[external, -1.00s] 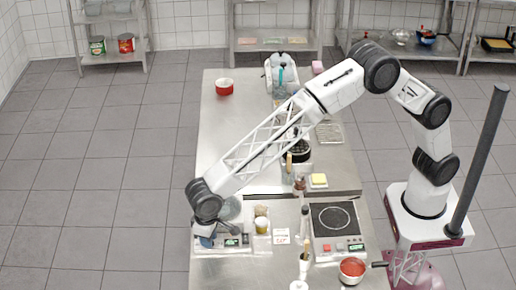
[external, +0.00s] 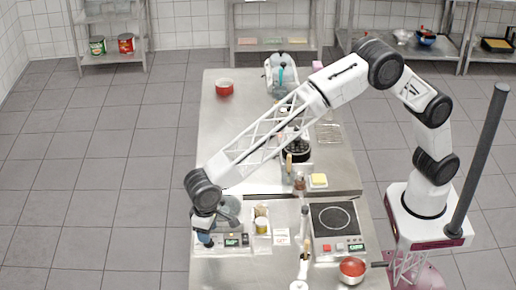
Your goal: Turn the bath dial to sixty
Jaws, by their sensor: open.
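The bath (external: 231,241) is the low unit at the front left of the steel table, with a dark panel and a small green lit display. Its dial cannot be made out; my wrist and gripper cover the panel's left end. My gripper (external: 206,241) hangs down there, with blue parts at its end. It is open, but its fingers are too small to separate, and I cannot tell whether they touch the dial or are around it. The number set on the dial is not readable.
Right of the bath stand a yellowish jar (external: 261,222), a white card (external: 282,237) and a hotplate (external: 337,222). A pan of red sauce (external: 352,267) is at the front right. A red pot (external: 224,87) stands at the back; the table's left middle is clear.

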